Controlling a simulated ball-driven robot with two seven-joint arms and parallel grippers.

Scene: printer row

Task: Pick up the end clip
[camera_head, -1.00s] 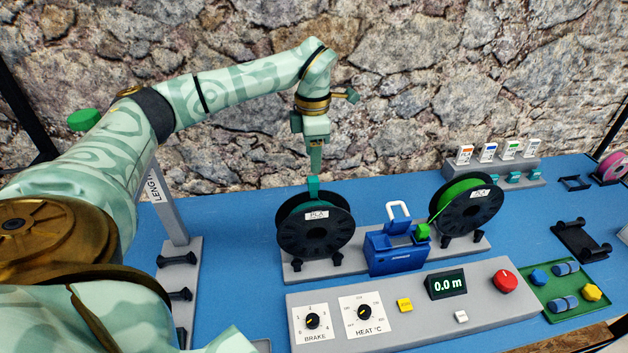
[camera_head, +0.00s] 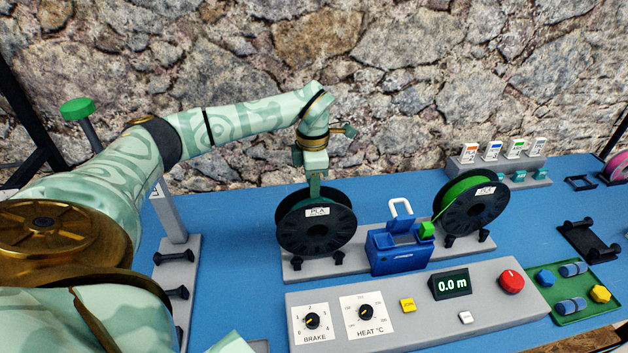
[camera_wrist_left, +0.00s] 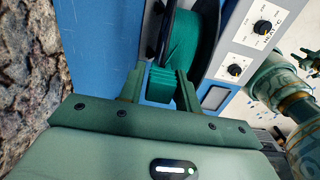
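The end clip (camera_wrist_left: 160,84) is a teal block at the rim of the left spool (camera_head: 318,238), which carries teal filament and a PLA label. In the wrist view the spool's teal winding (camera_wrist_left: 188,45) lies just beyond the clip. My left gripper (camera_head: 315,192) points down at the top of this spool. In the wrist view its two fingers (camera_wrist_left: 160,92) stand on either side of the clip, apart. A thin gap shows at the left finger; contact at the right finger is unclear. In the head view the clip is largely hidden at the fingertips.
A blue device (camera_head: 396,250) with a raised handle stands right of the spool, then a green-filament spool (camera_head: 470,205). A grey control panel (camera_head: 400,330) lies in front. A grey post (camera_head: 170,212) stands left. A stone wall is behind; blue table is free at the back.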

